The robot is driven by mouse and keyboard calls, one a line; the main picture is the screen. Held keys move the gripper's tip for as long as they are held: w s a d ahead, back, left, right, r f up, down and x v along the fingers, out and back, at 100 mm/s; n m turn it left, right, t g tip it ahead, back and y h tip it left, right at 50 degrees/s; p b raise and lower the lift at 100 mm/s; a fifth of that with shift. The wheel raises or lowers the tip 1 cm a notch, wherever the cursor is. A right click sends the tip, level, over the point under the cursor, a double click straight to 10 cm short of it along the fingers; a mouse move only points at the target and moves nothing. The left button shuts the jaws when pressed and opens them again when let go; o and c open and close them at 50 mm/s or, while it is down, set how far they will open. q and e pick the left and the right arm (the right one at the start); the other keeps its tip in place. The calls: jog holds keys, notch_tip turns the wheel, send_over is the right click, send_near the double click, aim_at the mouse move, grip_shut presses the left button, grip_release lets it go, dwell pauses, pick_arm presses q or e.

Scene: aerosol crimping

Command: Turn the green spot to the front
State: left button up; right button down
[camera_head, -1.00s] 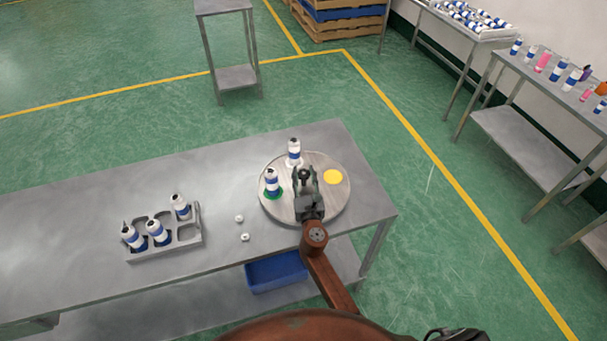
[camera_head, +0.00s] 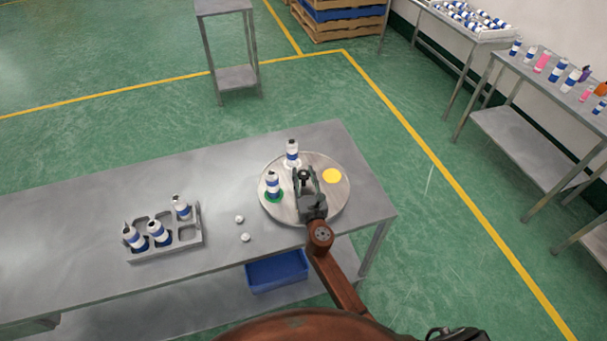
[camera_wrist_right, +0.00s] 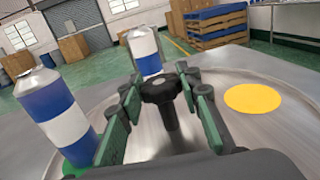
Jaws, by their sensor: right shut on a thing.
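The round metal turntable (camera_head: 331,203) lies on the workbench. The green spot (camera_head: 274,196) is on its left side, with a blue and white can (camera_head: 272,183) standing on it. A second can (camera_head: 292,154) stands at the back of the turntable. The yellow spot (camera_head: 332,176) is bare, at the right. My right gripper (camera_head: 305,178) is shut on the dark knob (camera_wrist_right: 160,88) on the post at the turntable's middle. The right wrist view shows its green fingers on both sides of the knob. My left gripper is not in view.
A grey rack (camera_head: 165,250) with several cans stands on the bench left of the turntable. Two small white caps (camera_head: 239,219) lie between them. A blue bin (camera_head: 277,271) sits on the shelf below. The left part of the bench is clear.

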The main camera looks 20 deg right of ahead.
jog(key=shift+d+n+y+p, duration=0.1)
jog(key=shift+n+y+p, duration=0.2)
jog(key=shift+n+y, duration=0.9)
jog(key=shift+y, duration=0.5)
jog(key=shift+f+n+g+y+b, duration=0.15)
jog(key=shift+n+y+b, duration=0.2)
jog(key=shift+y, duration=0.35)
jog(key=shift+n+g+y+b, duration=0.15)
jog(key=shift+n+y+b, duration=0.1)
jog(key=shift+n+y, duration=0.35)
jog(key=shift+n+y+b, duration=0.35)
jog(key=shift+y+b, duration=0.1)
jog(key=shift+y, duration=0.45)
jog(key=shift+g, duration=0.3)
jog(key=c, duration=1.4)
grip_release()
